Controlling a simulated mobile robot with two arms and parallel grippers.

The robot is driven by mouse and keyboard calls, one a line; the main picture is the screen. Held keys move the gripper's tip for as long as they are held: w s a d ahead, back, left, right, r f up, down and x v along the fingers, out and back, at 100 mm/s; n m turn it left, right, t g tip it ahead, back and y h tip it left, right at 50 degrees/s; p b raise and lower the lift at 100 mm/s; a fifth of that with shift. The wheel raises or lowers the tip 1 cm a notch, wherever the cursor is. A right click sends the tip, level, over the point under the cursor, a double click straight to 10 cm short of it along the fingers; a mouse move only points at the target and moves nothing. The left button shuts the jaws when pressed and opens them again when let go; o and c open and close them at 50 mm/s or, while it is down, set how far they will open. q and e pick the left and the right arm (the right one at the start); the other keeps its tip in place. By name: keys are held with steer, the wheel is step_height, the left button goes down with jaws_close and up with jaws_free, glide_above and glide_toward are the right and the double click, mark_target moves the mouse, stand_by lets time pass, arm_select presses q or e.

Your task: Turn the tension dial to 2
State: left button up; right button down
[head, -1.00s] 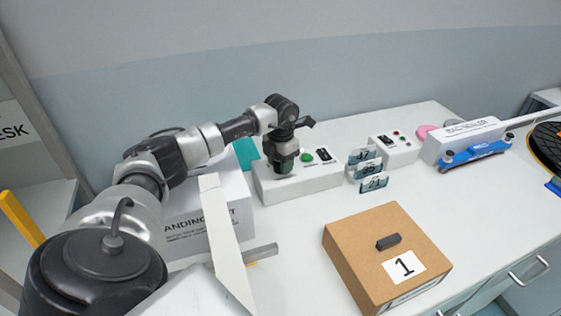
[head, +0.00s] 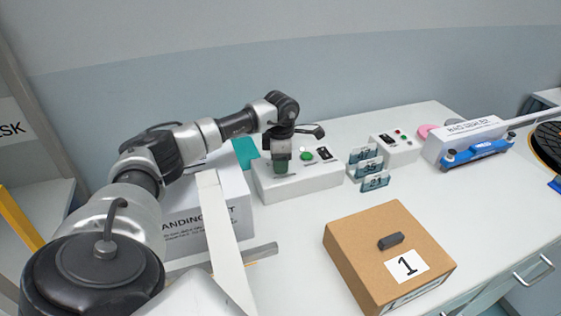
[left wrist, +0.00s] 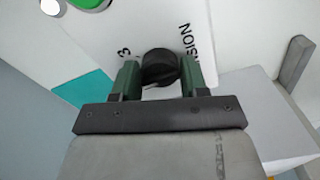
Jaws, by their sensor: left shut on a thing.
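The tension dial (left wrist: 160,68) is a dark round knob on a white panel, seen in the left wrist view. A "3" and part of the word "TENSION" show on the panel beside it. My left gripper (left wrist: 159,76) has its green fingers on both sides of the dial, shut on it. In the head view my left gripper (head: 281,163) points down at the left end of the white control box (head: 305,185) and hides the dial. The dial's pointer setting cannot be read. My right gripper is not in view.
A green button (head: 306,155) and a black switch (head: 324,153) sit on the same box. Numbered cards (head: 368,168) stand to its right. A cardboard box (head: 358,258) marked 1 is in front, and a white labelled box (head: 205,215) is at left.

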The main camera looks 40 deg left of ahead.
arm_select(q)
steer(key=shift+r, duration=0.1)
stand_by(0.4)
steer(key=o, duration=0.9)
step_height(320, 180, up, 11)
steer(key=shift+f+b, duration=0.15)
steer(key=shift+b, duration=0.35)
